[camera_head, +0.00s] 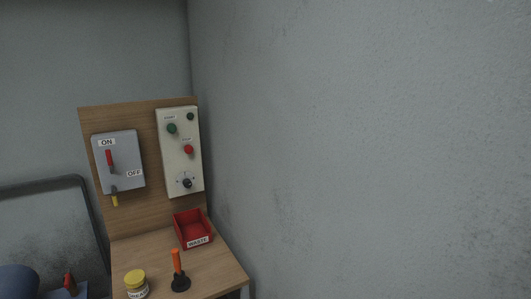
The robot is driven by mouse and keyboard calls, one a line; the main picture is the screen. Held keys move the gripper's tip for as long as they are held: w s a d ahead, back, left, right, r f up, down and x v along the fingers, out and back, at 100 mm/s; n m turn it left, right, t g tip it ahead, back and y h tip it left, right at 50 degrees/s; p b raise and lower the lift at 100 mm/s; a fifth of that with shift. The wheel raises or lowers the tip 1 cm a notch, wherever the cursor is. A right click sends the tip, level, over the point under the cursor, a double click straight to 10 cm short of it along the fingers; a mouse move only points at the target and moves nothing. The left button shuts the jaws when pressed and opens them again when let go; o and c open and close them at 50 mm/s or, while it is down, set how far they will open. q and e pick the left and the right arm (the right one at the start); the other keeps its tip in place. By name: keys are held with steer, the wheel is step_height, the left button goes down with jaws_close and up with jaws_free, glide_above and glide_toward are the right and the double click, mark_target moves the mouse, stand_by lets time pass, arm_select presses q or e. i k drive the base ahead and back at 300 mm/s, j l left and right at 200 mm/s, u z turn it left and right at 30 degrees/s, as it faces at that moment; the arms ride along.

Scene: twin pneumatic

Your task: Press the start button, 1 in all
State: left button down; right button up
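The start button is a green round button (172,128) under a small "START" label on the upright cream control panel (179,165). The panel is fixed to a wooden backboard (143,215). A red button (188,149) with its own label sits lower right of the green one. A small dark round piece (190,116) is at the panel's upper right, and a dark rotary knob (187,183) is near its bottom. Neither of my grippers shows in the head view.
A grey switch box (126,175) with a red lever hangs left of the panel. On the wooden bench (215,275) are a red "WASTE" bin (192,228), a yellow-lidded jar (136,283) and an orange-handled tool (177,265). A grey wall (370,150) closes off the right.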

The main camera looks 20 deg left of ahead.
mark_target(171, 128)
steer(key=u, duration=0.4)
steer(key=j+u, duration=0.15)
steer(key=u, duration=0.6)
steer(key=i+l+u, duration=0.1)
steer(key=u, duration=0.3)
steer(key=i, duration=0.1)
